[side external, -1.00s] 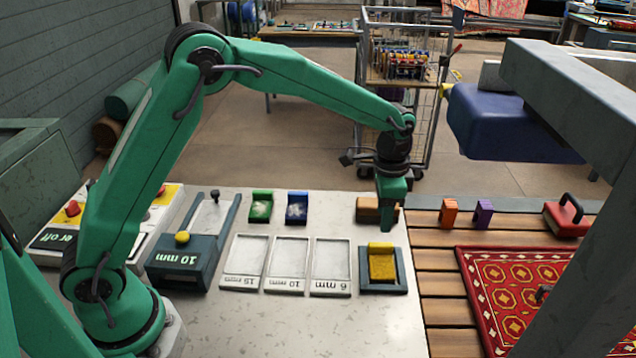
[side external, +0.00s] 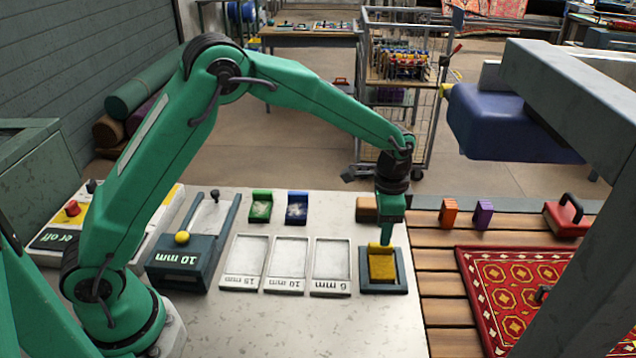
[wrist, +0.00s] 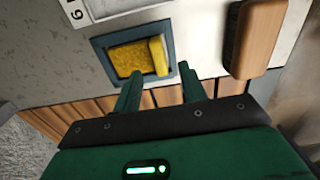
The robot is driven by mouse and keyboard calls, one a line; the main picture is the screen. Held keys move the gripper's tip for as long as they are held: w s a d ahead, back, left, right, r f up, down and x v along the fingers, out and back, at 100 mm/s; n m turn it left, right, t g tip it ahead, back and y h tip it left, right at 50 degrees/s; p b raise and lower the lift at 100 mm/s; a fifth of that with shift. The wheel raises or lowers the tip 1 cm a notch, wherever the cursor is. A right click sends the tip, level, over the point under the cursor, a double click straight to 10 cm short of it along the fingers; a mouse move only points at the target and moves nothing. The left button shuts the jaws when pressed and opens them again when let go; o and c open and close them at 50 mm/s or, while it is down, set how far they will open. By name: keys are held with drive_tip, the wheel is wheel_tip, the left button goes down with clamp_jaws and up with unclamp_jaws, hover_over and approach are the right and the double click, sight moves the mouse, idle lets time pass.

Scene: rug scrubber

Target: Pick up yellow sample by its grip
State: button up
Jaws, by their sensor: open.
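The yellow sample (side external: 382,267) lies in a dark square holder (side external: 397,290) near the right edge of the light worktop. Its raised grip stands along its back edge. In the wrist view the yellow sample (wrist: 130,60) shows its grip (wrist: 158,56) on the right side. My gripper (side external: 388,238) points down at the grip from just above and behind. In the wrist view my gripper (wrist: 157,80) has its two fingers apart, with nothing between them, close to one end of the grip. Whether a finger touches the grip I cannot tell.
A wooden block (side external: 367,209) lies close behind my gripper. Labelled trays (side external: 330,266) sit left of the holder. Green (side external: 261,206) and blue (side external: 297,207) samples stand farther back. A slatted surface with a red rug (side external: 510,295) lies right.

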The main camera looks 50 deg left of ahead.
sight(382, 262)
drive_tip(key=shift+s+f, duration=0.1)
drive_tip(key=shift+f, duration=2.25)
clamp_jaws()
